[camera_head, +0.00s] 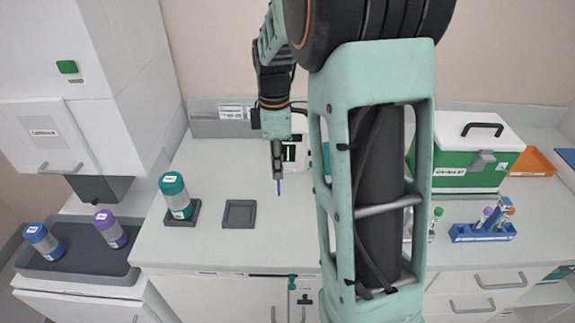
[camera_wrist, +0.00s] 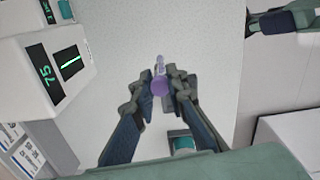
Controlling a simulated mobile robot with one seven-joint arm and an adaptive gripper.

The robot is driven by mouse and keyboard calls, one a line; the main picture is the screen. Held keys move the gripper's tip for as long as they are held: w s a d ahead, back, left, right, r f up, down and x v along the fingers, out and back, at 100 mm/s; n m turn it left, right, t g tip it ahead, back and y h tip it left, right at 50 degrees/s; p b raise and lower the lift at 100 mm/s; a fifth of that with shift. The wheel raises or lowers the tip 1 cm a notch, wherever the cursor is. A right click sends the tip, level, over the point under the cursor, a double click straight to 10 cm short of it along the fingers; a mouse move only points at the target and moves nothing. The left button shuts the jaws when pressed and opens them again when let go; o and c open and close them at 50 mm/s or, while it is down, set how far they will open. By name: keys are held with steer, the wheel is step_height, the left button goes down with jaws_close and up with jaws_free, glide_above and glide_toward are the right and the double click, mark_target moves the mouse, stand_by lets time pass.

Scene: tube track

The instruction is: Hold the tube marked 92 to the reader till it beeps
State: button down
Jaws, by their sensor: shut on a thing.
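My gripper (camera_head: 278,170) is shut on a slim tube with a purple cap, held above the bench. In the wrist view the purple cap (camera_wrist: 159,87) sits between the two fingertips (camera_wrist: 161,97). The tube (camera_head: 279,187) shows below the fingers in the head view. Its number cannot be read. The white reader (camera_head: 298,140) stands behind the gripper, partly hidden by my arm. In the wrist view the reader (camera_wrist: 42,88) is at the left, its dark screen showing a green line and "75". The tube is apart from it.
A teal-capped jar (camera_head: 175,197) stands on a dark pad, beside an empty square pad (camera_head: 239,214). A blue rack (camera_head: 483,233) holds several tubes at the right, near a green and white cooler (camera_head: 462,165). A grey tray (camera_head: 80,258) with two jars is at left.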

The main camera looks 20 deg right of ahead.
steer(key=w+d+f+n+b, duration=0.2)
steer(key=w+d+f+n, duration=0.1)
steer(key=w+d+n, duration=0.3)
steer(key=shift+w+f+n, duration=0.25)
steer(key=shift+w+n, duration=0.55)
steer(key=shift+w, duration=0.3)
steer(key=shift+d, duration=0.1)
steer(key=s+a+r+p, duration=0.1)
steer(key=s+a+r, duration=0.1)
steer(key=s+r, duration=0.2)
steer(key=shift+s+r, duration=0.35)
steer(key=shift+r, duration=0.15)
stand_by(0.4)
